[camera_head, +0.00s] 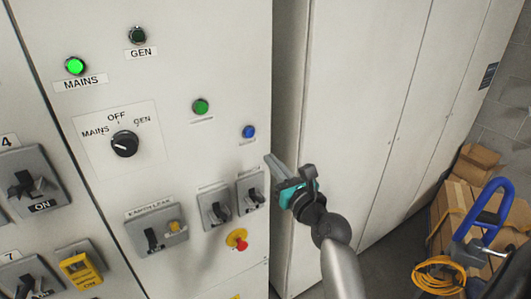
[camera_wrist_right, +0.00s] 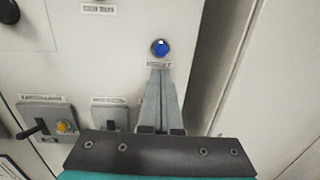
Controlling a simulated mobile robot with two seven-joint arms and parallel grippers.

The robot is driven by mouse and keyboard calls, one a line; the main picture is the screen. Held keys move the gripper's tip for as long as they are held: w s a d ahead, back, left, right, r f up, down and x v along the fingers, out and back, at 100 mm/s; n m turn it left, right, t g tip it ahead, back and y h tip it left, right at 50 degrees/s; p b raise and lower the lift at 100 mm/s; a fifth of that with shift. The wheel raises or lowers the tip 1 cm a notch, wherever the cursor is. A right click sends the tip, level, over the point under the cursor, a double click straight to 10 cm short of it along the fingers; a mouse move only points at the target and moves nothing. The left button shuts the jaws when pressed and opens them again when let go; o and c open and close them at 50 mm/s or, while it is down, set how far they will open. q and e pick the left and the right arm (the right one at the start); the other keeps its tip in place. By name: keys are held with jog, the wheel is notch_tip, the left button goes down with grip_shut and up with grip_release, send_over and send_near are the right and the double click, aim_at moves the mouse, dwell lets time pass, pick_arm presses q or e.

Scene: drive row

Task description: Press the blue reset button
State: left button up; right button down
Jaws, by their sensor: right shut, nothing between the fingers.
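The blue reset button (camera_head: 249,132) sits at the right side of the pale panel, right of and below a green button, with a small label under it. In the right wrist view the blue button (camera_wrist_right: 160,48) shows just beyond the fingertips, above its partly covered label. My right gripper (camera_head: 268,158) is shut and empty, its fingers pointing at the panel a little below and right of the button in the head view. It also shows in the right wrist view (camera_wrist_right: 161,72). I cannot tell how wide the gap to the panel is. My left gripper is not in view.
A green button (camera_head: 201,107) and a rotary selector (camera_head: 125,144) are left of the blue button. Breaker switches (camera_head: 216,209) and a red emergency stop (camera_head: 238,240) are below. Cardboard boxes (camera_head: 456,215) and a blue-handled trolley (camera_head: 486,214) stand at right.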

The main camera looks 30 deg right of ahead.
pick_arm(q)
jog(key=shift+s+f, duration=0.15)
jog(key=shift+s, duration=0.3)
pick_arm(e)
jog(key=s, duration=0.2)
jog(key=shift+s+a+f, duration=0.1)
jog(key=shift+s, duration=0.25)
